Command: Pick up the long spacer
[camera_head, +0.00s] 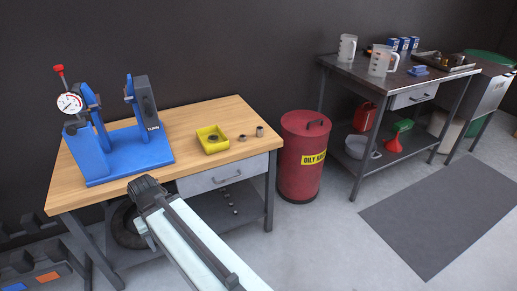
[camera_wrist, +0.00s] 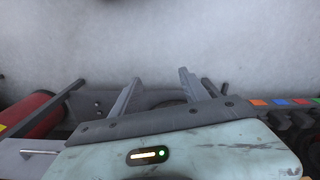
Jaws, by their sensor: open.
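A small upright grey metal cylinder (camera_head: 260,131) stands near the right end of the wooden workbench top and looks like the long spacer. A shorter, dark ring-like piece (camera_head: 242,138) lies just left of it. A yellow tray (camera_head: 203,146) with a dark ring in it stands further left. My gripper (camera_wrist: 159,78) is open in the wrist view, with its two grey fingers apart and nothing between them. In the head view my arm reaches up to the bench's front edge, apart from the cylinder; the fingers cannot be made out there. The cylinder cannot be made out in the wrist view.
A blue fixture with a dial gauge (camera_head: 128,150) fills the bench's left part. A red oily-waste drum (camera_head: 303,165) stands right of the bench; it also shows in the wrist view (camera_wrist: 34,112). A metal table (camera_head: 340,64) with jugs stands further right. Bench space around the cylinder is clear.

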